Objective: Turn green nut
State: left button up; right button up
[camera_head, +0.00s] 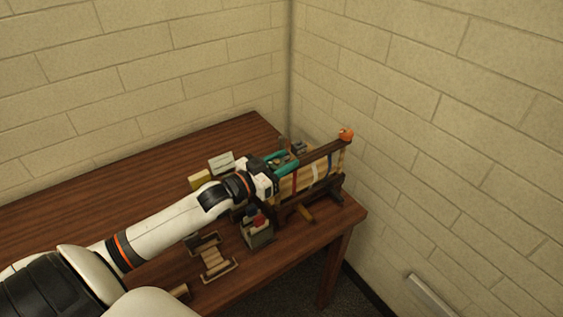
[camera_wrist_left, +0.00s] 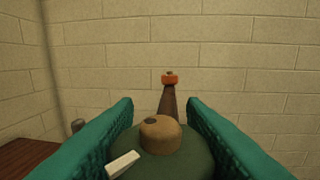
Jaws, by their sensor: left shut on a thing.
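The green nut (camera_wrist_left: 185,160) is a broad round piece at the bottom centre of the left wrist view, with a tan rounded stud end (camera_wrist_left: 160,134) standing up through its middle. A pale bar-like mark (camera_wrist_left: 123,164) shows on its left side. My left gripper (camera_head: 281,162) has teal fingers and reaches the near end of a wooden frame in the head view. In the left wrist view its fingers lie on both sides of the green nut, shut on it. In the head view the nut is mostly hidden by the gripper. My right gripper is not in view.
An orange nut (camera_head: 346,134) sits at the frame's far end, beyond a dark wooden bar (camera_head: 325,151). A small holder (camera_head: 258,236), a wooden rack (camera_head: 214,262) and a white card (camera_head: 221,162) stand on the table (camera_head: 130,182). Brick walls close off the corner behind.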

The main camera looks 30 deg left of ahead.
pick_arm(q)
jog(key=m+g+h+b, duration=0.1)
jog(key=m+h, duration=0.1)
jog(key=h, duration=0.1)
jog(key=shift+f+b, duration=0.2)
jog(key=shift+b, duration=0.15)
jog(key=shift+s+d+r+m+g+h+b, duration=0.1)
jog(key=shift+d+r+m+g+h+b, duration=0.1)
jog(key=shift+m+g+h+b, duration=0.4)
jog(key=o, duration=1)
jog(key=shift+s+a+f, duration=0.2)
jog(key=shift+s+a, duration=0.15)
jog(key=shift+s, duration=0.2)
jog(key=shift+p+v, duration=1.4)
jog(key=shift+v, duration=3.95)
jog(key=shift+w, duration=0.1)
